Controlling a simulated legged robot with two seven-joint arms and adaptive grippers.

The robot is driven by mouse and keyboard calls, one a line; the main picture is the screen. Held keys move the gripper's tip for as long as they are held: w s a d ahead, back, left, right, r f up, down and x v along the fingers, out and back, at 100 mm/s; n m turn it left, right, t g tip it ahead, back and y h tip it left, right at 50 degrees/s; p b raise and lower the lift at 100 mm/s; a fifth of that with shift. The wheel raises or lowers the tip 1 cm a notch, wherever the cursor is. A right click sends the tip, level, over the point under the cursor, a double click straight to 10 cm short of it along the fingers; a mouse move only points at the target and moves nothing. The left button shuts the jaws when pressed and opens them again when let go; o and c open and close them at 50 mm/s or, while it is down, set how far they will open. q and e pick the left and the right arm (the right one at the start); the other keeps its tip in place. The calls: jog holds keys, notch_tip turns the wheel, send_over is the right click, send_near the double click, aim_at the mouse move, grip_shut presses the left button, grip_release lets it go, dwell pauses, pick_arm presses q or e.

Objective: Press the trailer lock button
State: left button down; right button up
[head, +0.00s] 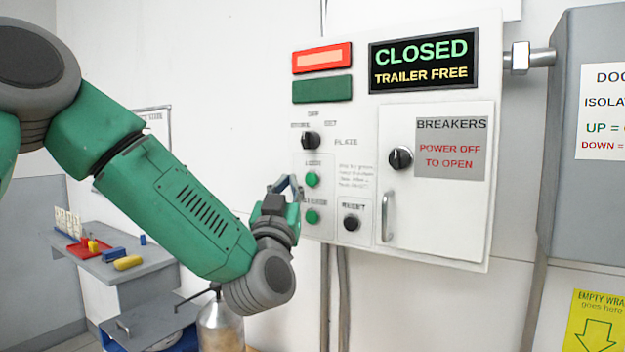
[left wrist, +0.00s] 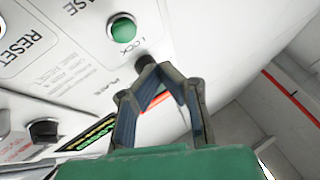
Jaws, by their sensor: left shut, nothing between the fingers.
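The white control panel (head: 365,120) is on the wall. Its upper round green button (head: 312,179) has a label too blurred to read in the head view; in the left wrist view the green button (left wrist: 123,28) is labelled LOCK. A second green button (head: 312,216) sits below it. My left gripper (head: 292,184) is shut and empty, just left of the upper button in the head view. In the left wrist view its fingertips (left wrist: 150,72) point toward the panel, beside and apart from the LOCK button in the picture. Contact with the panel cannot be told. My right gripper is not in view.
A black selector knob (head: 310,141) is above the buttons, and a black RESET control (head: 351,222) is to their right. The breaker door (head: 450,215) has a protruding handle (head: 387,216). The display (head: 424,61) reads CLOSED, TRAILER FREE. A grey shelf (head: 150,262) stands at left.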

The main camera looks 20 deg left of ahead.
aim_at(311, 179)
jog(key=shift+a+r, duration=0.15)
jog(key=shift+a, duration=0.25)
pick_arm(q)
jog(key=w, duration=0.4)
jog(key=shift+d+f, duration=0.1)
jog(key=shift+d, duration=0.05)
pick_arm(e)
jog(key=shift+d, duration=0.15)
pick_arm(q)
jog(key=shift+w+d, duration=0.1)
jog(key=shift+d, duration=0.3)
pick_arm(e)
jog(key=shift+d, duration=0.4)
pick_arm(q)
jog(key=shift+a, duration=0.6)
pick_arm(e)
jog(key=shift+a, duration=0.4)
pick_arm(q)
jog(key=shift+d, duration=0.1)
jog(key=shift+d, duration=0.35)
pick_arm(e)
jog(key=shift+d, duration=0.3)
pick_arm(q)
jog(key=shift+a, duration=0.2)
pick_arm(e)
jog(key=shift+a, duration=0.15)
pick_arm(q)
jog(key=shift+w+a, duration=0.1)
